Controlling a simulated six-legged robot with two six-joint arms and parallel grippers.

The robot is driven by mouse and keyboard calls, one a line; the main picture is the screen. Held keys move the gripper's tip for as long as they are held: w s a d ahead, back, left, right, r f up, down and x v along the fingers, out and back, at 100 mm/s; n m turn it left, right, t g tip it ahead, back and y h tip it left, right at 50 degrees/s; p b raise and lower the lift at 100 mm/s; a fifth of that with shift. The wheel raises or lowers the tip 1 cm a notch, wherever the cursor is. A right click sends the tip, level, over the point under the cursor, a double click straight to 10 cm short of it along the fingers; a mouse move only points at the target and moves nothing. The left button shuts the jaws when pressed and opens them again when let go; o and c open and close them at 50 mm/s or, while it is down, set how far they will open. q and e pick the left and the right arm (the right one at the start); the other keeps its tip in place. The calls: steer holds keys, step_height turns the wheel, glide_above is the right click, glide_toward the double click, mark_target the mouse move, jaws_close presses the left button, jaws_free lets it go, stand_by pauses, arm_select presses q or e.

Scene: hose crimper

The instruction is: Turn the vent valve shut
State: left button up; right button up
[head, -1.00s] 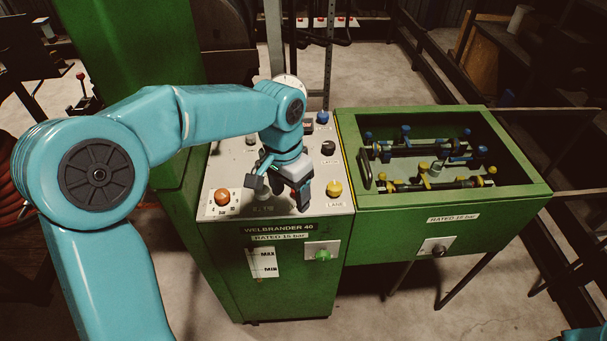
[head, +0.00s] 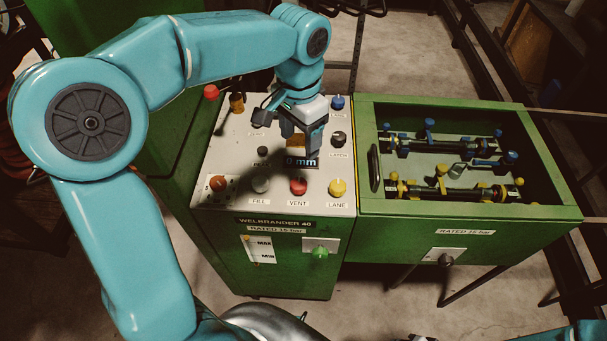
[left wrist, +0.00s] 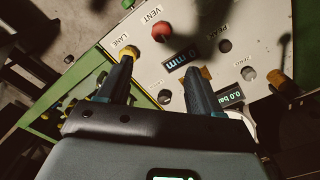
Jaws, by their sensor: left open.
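The green cabinet (head: 290,262) carries a MAX/MIN gauge and a green knob (head: 320,252) on its front. A black LATCH knob (head: 338,139) and a blue knob (head: 337,102) stand right of my gripper. A green open-topped box (head: 470,226) with hose fittings adjoins on the right.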

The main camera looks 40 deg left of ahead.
mark_target(299, 183)
arm_select(q)
steer(key=f, duration=1.2)
steer(key=shift+s+a+f, duration=0.25)
steer(key=shift+s+f, duration=0.1)
steer(key=shift+s, duration=0.05)
steer(key=shift+w+f, duration=0.1)
steer(key=shift+f, duration=0.25)
steer(key=shift+w+d+f, duration=0.15)
steer(key=shift+w+f, duration=0.1)
steer(key=shift+f, duration=0.1)
steer(key=shift+s, duration=0.2)
steer(key=c, duration=1.1)
